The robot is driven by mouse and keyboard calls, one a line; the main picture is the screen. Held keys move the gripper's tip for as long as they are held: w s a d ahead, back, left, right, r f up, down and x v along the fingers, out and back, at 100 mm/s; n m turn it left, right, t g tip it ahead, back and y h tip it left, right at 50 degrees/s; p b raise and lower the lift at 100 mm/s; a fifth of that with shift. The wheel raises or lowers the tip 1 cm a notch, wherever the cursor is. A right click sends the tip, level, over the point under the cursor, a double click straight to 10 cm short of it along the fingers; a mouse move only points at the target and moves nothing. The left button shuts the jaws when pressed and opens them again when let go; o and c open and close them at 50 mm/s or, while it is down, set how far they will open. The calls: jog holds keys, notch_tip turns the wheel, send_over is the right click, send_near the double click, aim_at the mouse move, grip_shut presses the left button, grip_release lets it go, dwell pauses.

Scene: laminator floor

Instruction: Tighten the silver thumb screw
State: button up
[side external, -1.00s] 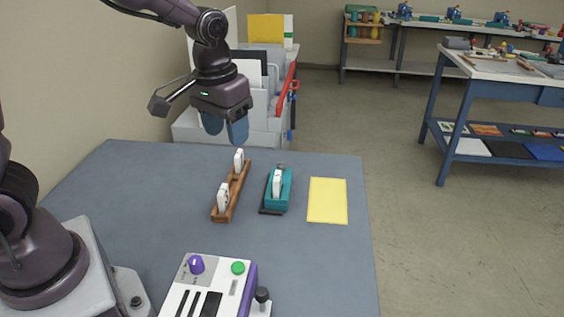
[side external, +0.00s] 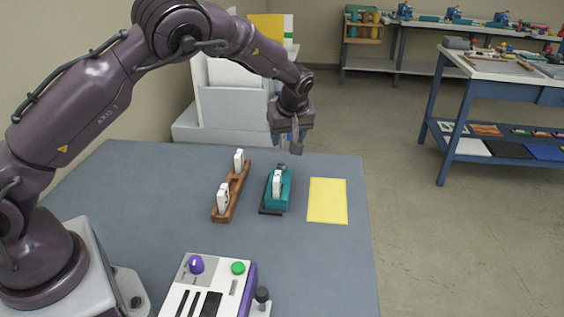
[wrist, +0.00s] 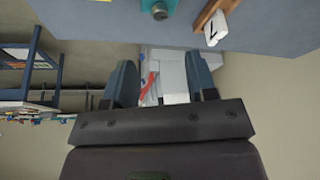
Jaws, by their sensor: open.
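The silver thumb screw (wrist: 160,11) shows in the wrist view as a round grey knob at the end of the teal device, at the top edge. In the side view the teal device (side external: 285,187) lies on the blue-grey table, with the small grey screw (side external: 282,167) at its far end. My gripper (side external: 296,146) is above the far part of the table, higher than the screw and apart from it. In the wrist view its two blue fingers (wrist: 162,80) are spread with nothing held between them.
A wooden rack (side external: 230,198) with two white pieces stands left of the teal device. A yellow sheet (side external: 327,201) lies to its right. A white-and-purple machine (side external: 205,285) is at the front. A white file holder (side external: 230,105) stands behind the table.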

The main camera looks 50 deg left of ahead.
aim_at(281, 165)
jog(key=x, duration=1.1)
jog(key=shift+a+f, duration=0.1)
jog(key=shift+f, duration=0.2)
jog(key=c, duration=0.9)
